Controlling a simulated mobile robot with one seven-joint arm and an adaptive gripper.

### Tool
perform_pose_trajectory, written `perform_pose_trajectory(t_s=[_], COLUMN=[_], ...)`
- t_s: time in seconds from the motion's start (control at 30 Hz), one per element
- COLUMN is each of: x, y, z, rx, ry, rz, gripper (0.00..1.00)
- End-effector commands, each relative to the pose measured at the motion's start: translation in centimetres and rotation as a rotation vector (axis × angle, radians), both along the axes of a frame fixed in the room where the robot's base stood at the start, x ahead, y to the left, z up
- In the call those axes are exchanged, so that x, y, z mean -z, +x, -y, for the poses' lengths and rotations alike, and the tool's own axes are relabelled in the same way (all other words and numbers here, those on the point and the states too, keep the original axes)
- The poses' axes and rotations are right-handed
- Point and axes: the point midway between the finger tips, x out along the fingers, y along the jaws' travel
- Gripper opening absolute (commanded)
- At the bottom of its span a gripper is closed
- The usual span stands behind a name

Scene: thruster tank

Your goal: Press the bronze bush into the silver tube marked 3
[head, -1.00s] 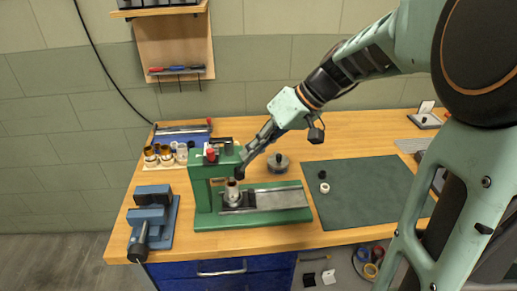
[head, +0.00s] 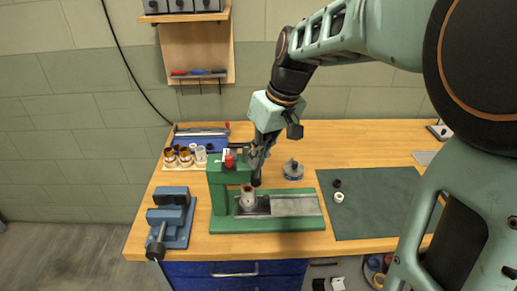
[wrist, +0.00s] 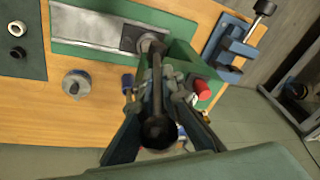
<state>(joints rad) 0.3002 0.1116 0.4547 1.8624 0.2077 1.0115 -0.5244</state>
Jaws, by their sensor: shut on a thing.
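My gripper (head: 258,176) is shut on the dark lever of the green arbor press (head: 216,198). In the wrist view the fingers (wrist: 155,112) close around the lever (wrist: 157,85), and its black ball end (wrist: 159,132) is nearest the camera. A silver tube (head: 247,199) stands upright on the press base under the ram. A reddish-brown rim shows at its top, perhaps the bronze bush; I cannot tell how deep it sits. The number on the tube is not readable. The ram is partly hidden by the lever and gripper.
Bronze-topped and pale cylinders (head: 186,157) stand on a rack at the back left. A blue vice (head: 171,218) is left of the press. A grey round part (head: 293,170) is behind the press base. Black and white rings lie on the dark mat (head: 375,205).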

Motion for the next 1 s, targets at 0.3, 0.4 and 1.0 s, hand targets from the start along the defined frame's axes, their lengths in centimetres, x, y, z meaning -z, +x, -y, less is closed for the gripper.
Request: perform_pose_trajectory(t_s=[0.3, 0.4, 1.0], x=[0.0, 0.0, -5.2], y=[-0.1, -0.1, -0.7], z=[0.0, 0.0, 1.3], rx=[-0.002, -0.002, -0.001], ry=[-0.001, -0.001, 0.000], rz=[-0.002, -0.002, 0.004], gripper=[0.17, 0.24, 0.24])
